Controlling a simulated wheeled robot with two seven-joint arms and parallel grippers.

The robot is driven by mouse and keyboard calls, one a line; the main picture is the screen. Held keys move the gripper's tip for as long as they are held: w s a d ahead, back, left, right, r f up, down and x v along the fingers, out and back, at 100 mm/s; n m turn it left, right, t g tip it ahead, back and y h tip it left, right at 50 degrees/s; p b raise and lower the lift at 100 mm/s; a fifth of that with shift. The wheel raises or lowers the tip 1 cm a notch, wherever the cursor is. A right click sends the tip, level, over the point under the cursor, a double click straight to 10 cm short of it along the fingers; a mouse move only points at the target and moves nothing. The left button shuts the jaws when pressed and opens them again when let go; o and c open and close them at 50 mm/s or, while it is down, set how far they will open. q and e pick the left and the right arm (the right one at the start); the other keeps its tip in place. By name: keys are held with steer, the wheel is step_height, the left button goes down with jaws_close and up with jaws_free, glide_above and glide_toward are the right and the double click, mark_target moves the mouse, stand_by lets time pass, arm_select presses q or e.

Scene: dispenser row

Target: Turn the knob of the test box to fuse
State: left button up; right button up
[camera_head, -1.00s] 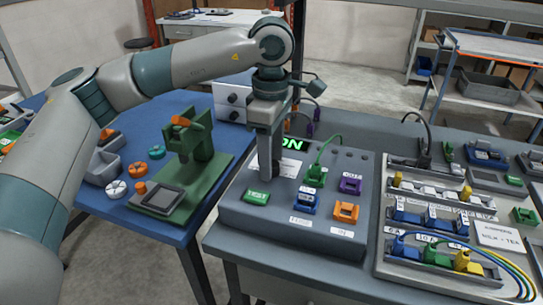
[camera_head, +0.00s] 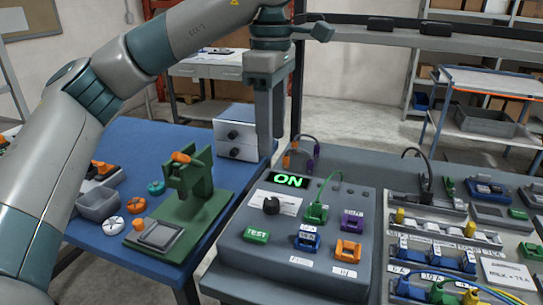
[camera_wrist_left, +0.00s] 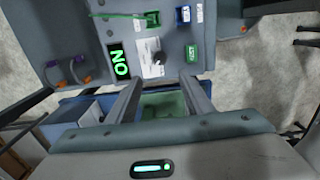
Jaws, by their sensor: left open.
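The test box (camera_head: 235,250) is a grey sloped box with a lit green "ON" display (camera_head: 289,180). Its black knob (camera_head: 271,205) sits on a white label below the display; I cannot read the label or which mark the knob points to. The knob also shows in the left wrist view (camera_wrist_left: 158,58), beyond my fingertips and clear of them. My left gripper (camera_head: 272,145) is open and empty, raised above the back left of the box, with its fingers pointing down. It also shows in the left wrist view (camera_wrist_left: 162,84). My right gripper is not in view.
A green TEST button (camera_head: 257,236), a green plug with a cable (camera_head: 316,212), and blue (camera_head: 307,239), purple (camera_head: 352,220) and orange (camera_head: 348,250) sockets are on the box. A green press (camera_head: 195,190) stands left, on the blue table. Connector racks (camera_head: 440,235) stand right.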

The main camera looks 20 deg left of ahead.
arm_select(q)
step_height(320, 180, up, 3)
steer(key=shift+f, duration=0.15)
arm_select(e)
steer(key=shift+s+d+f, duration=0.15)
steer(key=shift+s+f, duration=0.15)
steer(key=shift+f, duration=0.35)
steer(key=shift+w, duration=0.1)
